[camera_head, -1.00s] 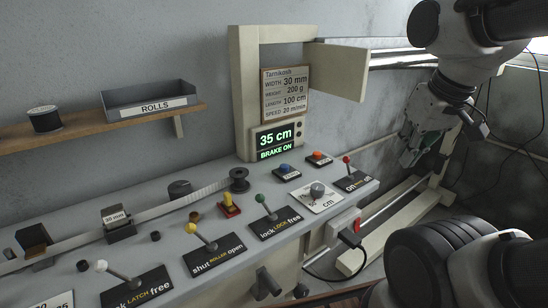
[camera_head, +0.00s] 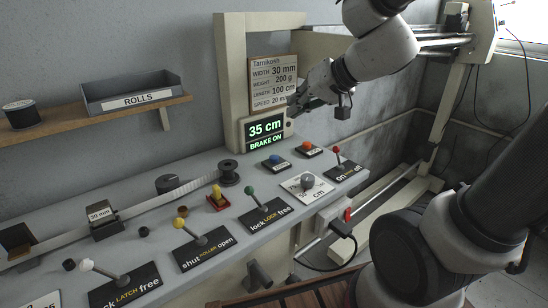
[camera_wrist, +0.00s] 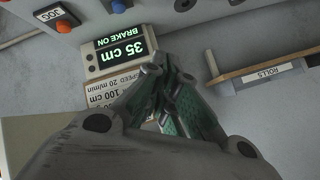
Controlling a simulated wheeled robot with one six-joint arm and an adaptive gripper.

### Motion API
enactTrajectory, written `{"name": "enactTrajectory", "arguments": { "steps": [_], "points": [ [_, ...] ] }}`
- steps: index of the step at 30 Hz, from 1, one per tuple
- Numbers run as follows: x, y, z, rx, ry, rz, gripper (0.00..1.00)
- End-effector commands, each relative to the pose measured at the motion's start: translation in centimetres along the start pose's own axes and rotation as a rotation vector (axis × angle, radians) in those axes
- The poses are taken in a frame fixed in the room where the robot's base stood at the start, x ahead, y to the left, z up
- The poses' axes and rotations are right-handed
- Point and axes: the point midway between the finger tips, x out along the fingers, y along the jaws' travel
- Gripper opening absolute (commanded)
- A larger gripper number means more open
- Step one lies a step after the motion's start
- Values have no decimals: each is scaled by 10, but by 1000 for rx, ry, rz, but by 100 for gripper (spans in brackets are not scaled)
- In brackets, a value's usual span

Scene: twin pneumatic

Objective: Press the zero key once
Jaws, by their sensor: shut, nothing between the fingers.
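The length display (camera_head: 265,130) is lit with "35 cm" and "BRAKE ON". Two small dark round buttons (camera_head: 289,125) sit on its right edge, and they also show in the wrist view (camera_wrist: 89,60). I cannot read a zero label on any key. A blue button (camera_head: 275,158) and an orange button (camera_head: 306,146) stand on the bench below the display. In the wrist view the orange button (camera_wrist: 64,25) has a plate reading "JOG". My gripper (camera_head: 293,108) is shut and empty, near the display's upper right corner. In the wrist view its fingertips (camera_wrist: 158,65) lie beside the display.
A data sign (camera_head: 273,83) is fixed above the display. The ROLLS tray (camera_head: 132,92) is on the left shelf.

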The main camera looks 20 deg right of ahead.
Motion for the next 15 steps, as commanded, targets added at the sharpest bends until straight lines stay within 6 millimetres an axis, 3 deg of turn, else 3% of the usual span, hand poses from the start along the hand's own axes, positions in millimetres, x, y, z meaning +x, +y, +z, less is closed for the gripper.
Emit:
{"name": "enactTrajectory", "arguments": {
  "steps": [3,6,10,15],
  "points": [
    [50,-2,-39,134,135,19,0],
    [86,10,-60,251,216,100,0],
    [123,33,-66,381,252,235,0],
    [150,52,-57,483,236,361,0]
  ]
}}
